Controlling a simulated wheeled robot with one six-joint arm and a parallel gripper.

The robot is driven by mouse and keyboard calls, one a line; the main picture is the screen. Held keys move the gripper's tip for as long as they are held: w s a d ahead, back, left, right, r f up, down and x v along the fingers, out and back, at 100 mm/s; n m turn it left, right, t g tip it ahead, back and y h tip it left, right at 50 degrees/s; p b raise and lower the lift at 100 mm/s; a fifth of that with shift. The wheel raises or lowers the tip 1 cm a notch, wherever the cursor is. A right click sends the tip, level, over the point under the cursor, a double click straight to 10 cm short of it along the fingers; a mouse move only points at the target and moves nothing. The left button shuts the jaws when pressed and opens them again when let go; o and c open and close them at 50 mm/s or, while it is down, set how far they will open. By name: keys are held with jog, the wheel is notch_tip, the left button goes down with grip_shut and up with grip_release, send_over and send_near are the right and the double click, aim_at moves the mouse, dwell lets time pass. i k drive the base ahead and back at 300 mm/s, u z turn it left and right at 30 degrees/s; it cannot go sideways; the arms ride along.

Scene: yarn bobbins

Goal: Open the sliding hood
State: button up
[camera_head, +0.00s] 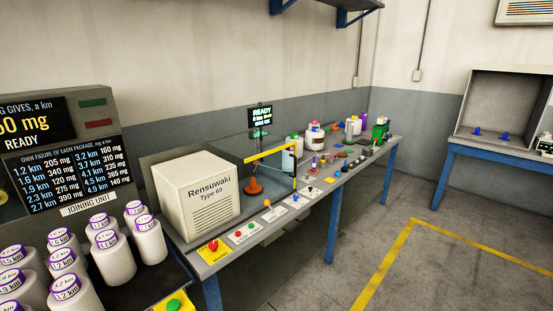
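The clear hood with a yellow-edged frame (270,153) stands on the long bench, just right of the cream machine box (198,196) marked "Rensuwaki Type 60". An orange spindle-like part (254,187) shows through or beside its clear panels. I cannot tell for sure how far the hood is slid. A small screen (261,115) reading "READY" stands behind it. My gripper is not in view.
Buttons on a yellow plate (213,250) and several small panels line the bench's front edge. White bottles (316,134) and small parts stand farther right. Several white bobbins (113,258) crowd the lower left by the joining unit (87,150). The floor (400,270) at right is free.

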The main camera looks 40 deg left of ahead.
aim_at(294, 143)
jog(key=u, duration=1.05)
jog(key=i, duration=1.75)
jog(key=u, duration=0.9)
